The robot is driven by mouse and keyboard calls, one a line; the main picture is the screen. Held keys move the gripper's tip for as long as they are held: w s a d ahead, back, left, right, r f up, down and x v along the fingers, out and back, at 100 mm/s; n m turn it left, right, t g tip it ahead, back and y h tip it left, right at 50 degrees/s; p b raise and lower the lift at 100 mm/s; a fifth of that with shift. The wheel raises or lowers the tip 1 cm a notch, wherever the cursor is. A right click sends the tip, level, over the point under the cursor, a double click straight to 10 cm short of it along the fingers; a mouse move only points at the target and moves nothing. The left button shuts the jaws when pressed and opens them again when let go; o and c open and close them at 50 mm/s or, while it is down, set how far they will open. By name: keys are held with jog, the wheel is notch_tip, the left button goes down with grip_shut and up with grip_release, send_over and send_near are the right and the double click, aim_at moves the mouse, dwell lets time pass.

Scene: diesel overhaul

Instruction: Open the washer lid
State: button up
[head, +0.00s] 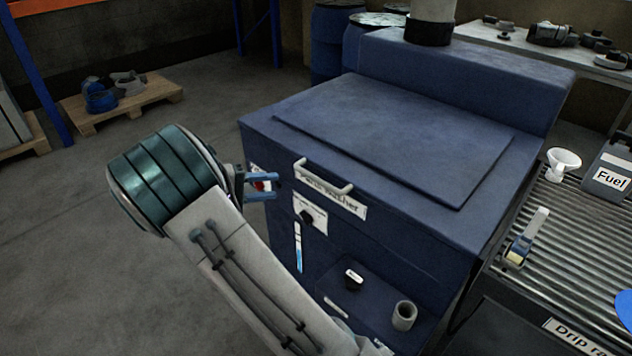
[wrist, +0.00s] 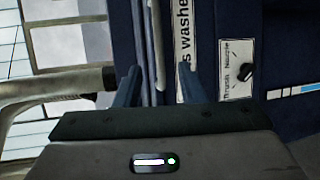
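The blue parts washer (head: 400,235) stands in the middle of the head view. Its lid (head: 400,130) lies flat and closed on top. A pale bar handle (head: 322,188) sits at the lid's front edge, above the label. My gripper (head: 277,187) is just left of the handle in the head view, with its two blue fingers apart and nothing held. In the wrist view my gripper (wrist: 158,85) also shows open. The handle (wrist: 155,40) appears between the finger lines there, beyond the tips; touching cannot be told.
A control knob (head: 307,216) is on the washer's front, with a small shelf holding a grey cup (head: 404,315) below. A raised blue housing (head: 470,75) stands behind the lid. A ribbed drip rack (head: 575,240) with a fuel can (head: 610,170) is on the right.

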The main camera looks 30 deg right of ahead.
aim_at(313, 179)
jog(key=x, duration=0.4)
jog(key=p+x, duration=0.1)
jog(key=x, duration=0.8)
jog(key=shift+w+d+r, duration=0.1)
jog(key=shift+w+d, duration=0.15)
jog(key=shift+d, duration=0.1)
jog(key=shift+p, duration=0.3)
grip_shut()
